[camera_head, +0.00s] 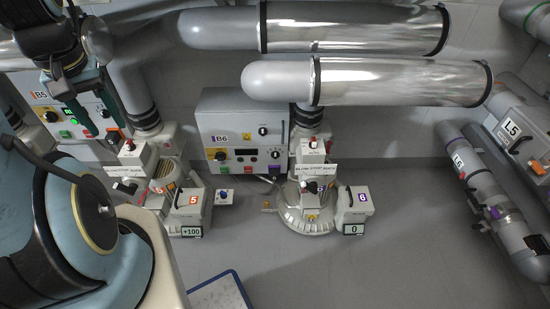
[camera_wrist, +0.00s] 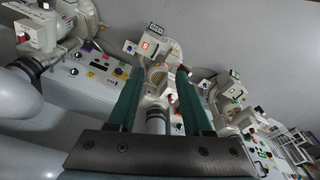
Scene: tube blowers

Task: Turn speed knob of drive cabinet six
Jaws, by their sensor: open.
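Drive cabinet six is the grey box labelled B6 (camera_head: 240,118) on the back wall, left of centre in the head view. A black knob (camera_head: 263,131) sits at its upper right and a dark knob on a yellow plate (camera_head: 221,155) at its lower left. Which knob sets speed cannot be read. A similar grey panel (camera_wrist: 92,68) shows at left in the wrist view. My gripper (camera_head: 107,129) is open and empty, over the B5 side, left of and apart from B6; its fingers (camera_wrist: 161,74) frame a blower in the wrist view.
The B5 cabinet (camera_head: 61,118) is behind my gripper. Blower five (camera_head: 186,212) and blower six (camera_head: 304,208) stand in front of the wall. Large pipes (camera_head: 375,80) run above B6. Floor (camera_head: 400,250) is clear at lower right.

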